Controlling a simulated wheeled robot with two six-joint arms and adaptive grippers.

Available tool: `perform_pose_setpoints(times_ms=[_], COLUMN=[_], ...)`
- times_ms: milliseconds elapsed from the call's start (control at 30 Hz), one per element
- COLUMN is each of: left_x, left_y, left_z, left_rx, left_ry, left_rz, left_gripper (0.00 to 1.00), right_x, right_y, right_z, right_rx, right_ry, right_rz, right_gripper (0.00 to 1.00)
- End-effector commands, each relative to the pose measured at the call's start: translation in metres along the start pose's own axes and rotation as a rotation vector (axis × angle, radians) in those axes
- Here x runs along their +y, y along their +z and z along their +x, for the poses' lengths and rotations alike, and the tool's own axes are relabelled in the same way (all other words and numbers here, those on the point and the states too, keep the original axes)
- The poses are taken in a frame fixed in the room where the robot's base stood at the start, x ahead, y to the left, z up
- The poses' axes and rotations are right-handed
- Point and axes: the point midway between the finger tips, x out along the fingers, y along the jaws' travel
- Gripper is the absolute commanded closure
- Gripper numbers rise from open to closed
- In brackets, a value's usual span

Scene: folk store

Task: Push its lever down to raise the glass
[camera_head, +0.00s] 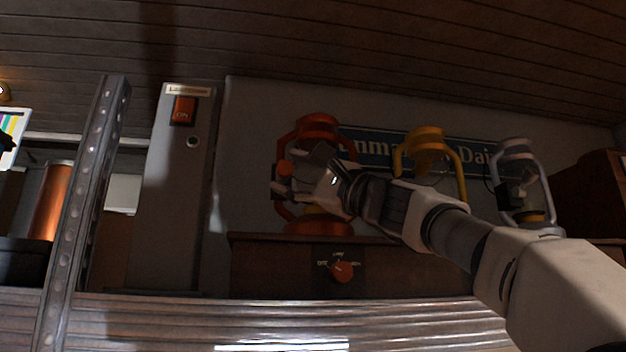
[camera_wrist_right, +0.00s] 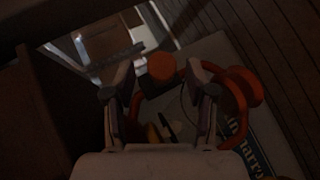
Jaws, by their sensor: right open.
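A red-orange lantern (camera_head: 318,128) stands on a dark wooden cabinet at the middle of the head view. My right gripper (camera_head: 282,180) is in front of the lantern's left side and covers much of its body and glass. In the wrist view the right gripper (camera_wrist_right: 158,92) is open, its two fingers spread. An orange round knob (camera_wrist_right: 161,66) shows between and just beyond the fingertips, and the lantern's orange frame (camera_wrist_right: 236,98) curves past the right finger. I cannot tell whether a finger touches the lantern. The lever is not clearly distinguishable. My left gripper is not in view.
A yellow lantern (camera_head: 425,139) and a grey lantern (camera_head: 514,150) stand to the right on the same cabinet (camera_head: 270,262). An orange dial (camera_head: 342,272) is on the cabinet front. A metal post (camera_head: 84,200) rises at left, and a switch box (camera_head: 183,111) reads ON.

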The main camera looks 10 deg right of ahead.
Motion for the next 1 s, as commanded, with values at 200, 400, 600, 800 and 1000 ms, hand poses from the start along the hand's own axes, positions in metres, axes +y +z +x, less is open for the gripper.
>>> perform_pose_setpoints(times_ms=[200,400,600,800,1000], left_x=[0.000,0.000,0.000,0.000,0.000], left_y=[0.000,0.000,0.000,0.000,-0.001], left_z=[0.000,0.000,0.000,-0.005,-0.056], left_rx=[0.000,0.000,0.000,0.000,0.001], left_ry=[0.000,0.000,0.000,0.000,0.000], left_rz=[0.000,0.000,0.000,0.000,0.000], left_gripper=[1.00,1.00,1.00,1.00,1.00], right_x=[-0.001,0.001,0.001,0.011,-0.022], right_y=[0.001,0.000,0.000,-0.003,0.002], right_z=[-0.035,-0.052,-0.052,-0.051,-0.043], right_rx=[0.002,0.000,0.000,0.023,0.079], right_ry=[-0.003,-0.002,-0.002,0.084,0.241], right_rz=[0.002,0.000,-0.001,-0.037,-0.212], right_gripper=[0.44,0.44,0.44,0.44,0.44])
